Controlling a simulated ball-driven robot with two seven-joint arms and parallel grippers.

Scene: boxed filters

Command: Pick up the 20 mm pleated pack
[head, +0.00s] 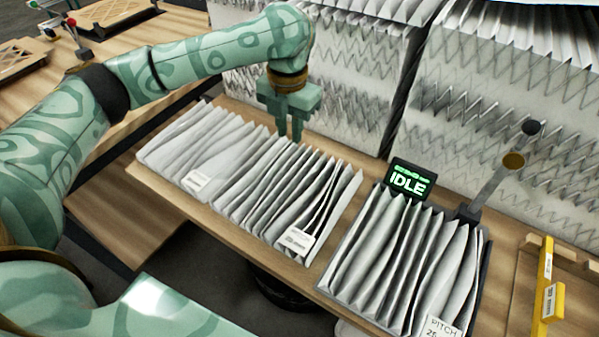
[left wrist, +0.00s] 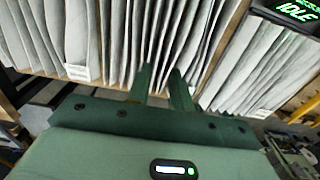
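Three grey-white pleated packs stand in a row on a wooden bench: a left one (head: 190,140), a middle one (head: 285,185) and a right one (head: 405,250). The right pack's tag begins "PITCH 25", cut off by the frame edge. The tags on the other two are too small to read, so I cannot tell which is 20 mm. My left gripper (head: 290,135) points down over the back of the middle pack. In the left wrist view its fingers (left wrist: 162,75) are apart, with the middle pack (left wrist: 165,35) beyond them and nothing clearly held. My right gripper is out of view.
A green-lit IDLE display (head: 408,181) and a grey post with round ends (head: 497,180) stand behind the right pack. Tall pleated filter panels (head: 510,110) close off the back. A yellow upright piece (head: 545,290) is at the far right.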

